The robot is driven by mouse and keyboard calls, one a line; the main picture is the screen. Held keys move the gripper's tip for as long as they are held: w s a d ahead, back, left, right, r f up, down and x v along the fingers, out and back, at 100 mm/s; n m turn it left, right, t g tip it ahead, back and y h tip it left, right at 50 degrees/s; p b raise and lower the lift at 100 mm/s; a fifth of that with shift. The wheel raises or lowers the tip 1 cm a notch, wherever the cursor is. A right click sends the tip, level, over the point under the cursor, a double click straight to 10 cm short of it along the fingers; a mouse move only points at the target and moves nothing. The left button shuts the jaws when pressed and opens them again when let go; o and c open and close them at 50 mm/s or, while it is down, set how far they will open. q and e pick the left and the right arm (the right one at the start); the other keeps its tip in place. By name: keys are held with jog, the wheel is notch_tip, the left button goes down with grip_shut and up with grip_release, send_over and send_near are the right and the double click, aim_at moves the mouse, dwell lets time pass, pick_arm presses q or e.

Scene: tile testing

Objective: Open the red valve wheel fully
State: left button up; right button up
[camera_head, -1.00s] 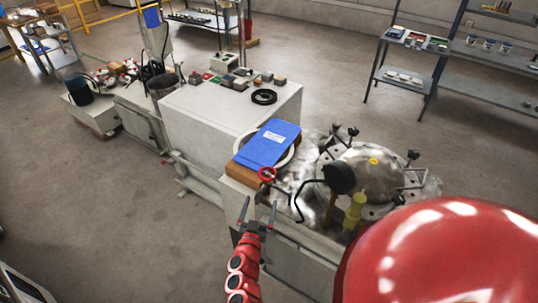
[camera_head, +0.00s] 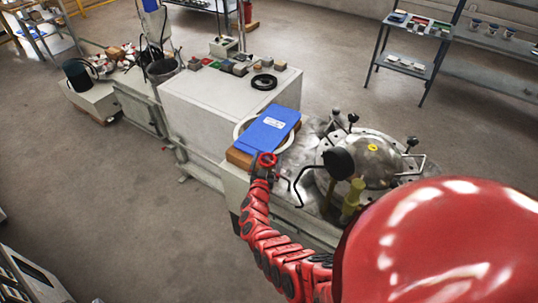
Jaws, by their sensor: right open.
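The small red valve wheel (camera_head: 267,160) is at the front corner of the machine, just below the blue folder. My right gripper (camera_head: 263,173) is at the wheel, its fingers beside or around the lower rim. It is open, and whether it touches the wheel cannot be told. The gripper hides part of the wheel and the stem. My left gripper is not in view.
A blue folder (camera_head: 268,138) lies on a brown block behind the wheel. A black bent handle (camera_head: 311,173) and a domed metal lid (camera_head: 363,160) with clamps stand to the right.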

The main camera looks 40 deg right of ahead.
jog(key=shift+w+d+f, duration=0.15)
jog(key=shift+w+d, duration=0.2)
jog(key=shift+w, duration=0.1)
jog(key=shift+b+x, duration=0.35)
jog(key=shift+x, duration=0.45)
jog(key=shift+c, duration=0.3)
jog(key=c, duration=1)
